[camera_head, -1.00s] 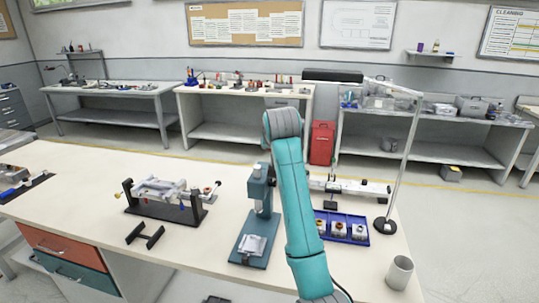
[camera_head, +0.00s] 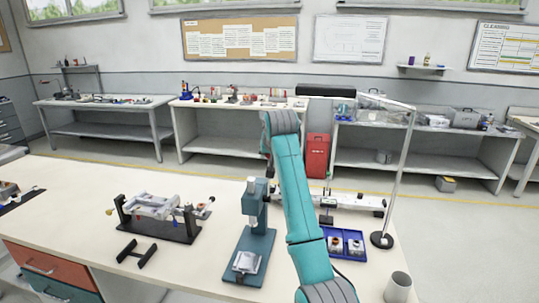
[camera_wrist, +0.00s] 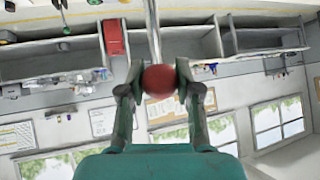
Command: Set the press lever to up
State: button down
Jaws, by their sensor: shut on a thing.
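The teal press (camera_head: 256,238) stands on the workbench left of my arm, with a pale plate on its base. Its lever is mostly hidden behind my arm in the head view, so its angle cannot be read there. In the wrist view my gripper (camera_wrist: 159,78) is shut on a red ball knob (camera_wrist: 160,79), with one finger on each side. A thin metal rod (camera_wrist: 153,30) runs from behind the knob to the picture's top edge; it looks like the lever's shaft. The gripper is hidden in the head view.
A fixture on a black base (camera_head: 160,218) stands left of the press, with a small black stand (camera_head: 137,253) in front.

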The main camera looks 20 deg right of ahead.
jog(key=c, duration=0.8)
grip_release()
jog(key=v, duration=1.2)
jog(key=shift+d, duration=0.1)
jog(key=shift+f, duration=0.1)
